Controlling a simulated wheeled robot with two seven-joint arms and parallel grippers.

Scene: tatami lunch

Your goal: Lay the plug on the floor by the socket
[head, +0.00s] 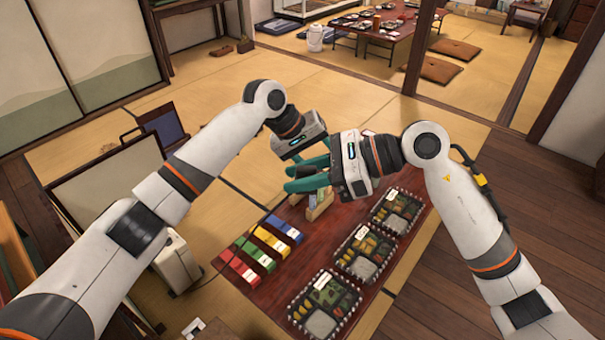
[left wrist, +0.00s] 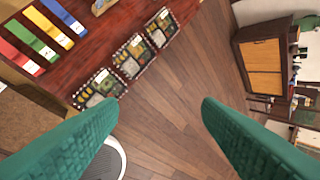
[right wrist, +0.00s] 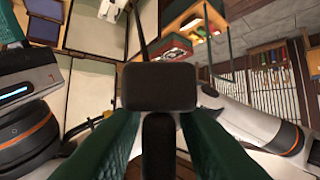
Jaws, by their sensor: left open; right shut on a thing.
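My right gripper (head: 291,179) is shut, its teal fingers above the far end of the low red table in the head view. In the right wrist view, a dark rounded block, which looks like the plug (right wrist: 158,86), sits at the fingertips, with a thin dark line running up from it. The fingers hide it in the head view. My left gripper (left wrist: 158,108) is open and empty, its fingers wide apart. In the head view its body is just beyond the right gripper, fingers mostly hidden. I cannot make out the socket for certain.
The low red table (head: 300,268) carries lunch boxes (head: 364,252), coloured cases (head: 262,250) and a small wooden holder (head: 320,203). A pale box-shaped appliance (head: 178,264) stands left of it. Tatami (head: 330,85) beyond the table is clear; wooden floor (head: 440,290) lies to the right.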

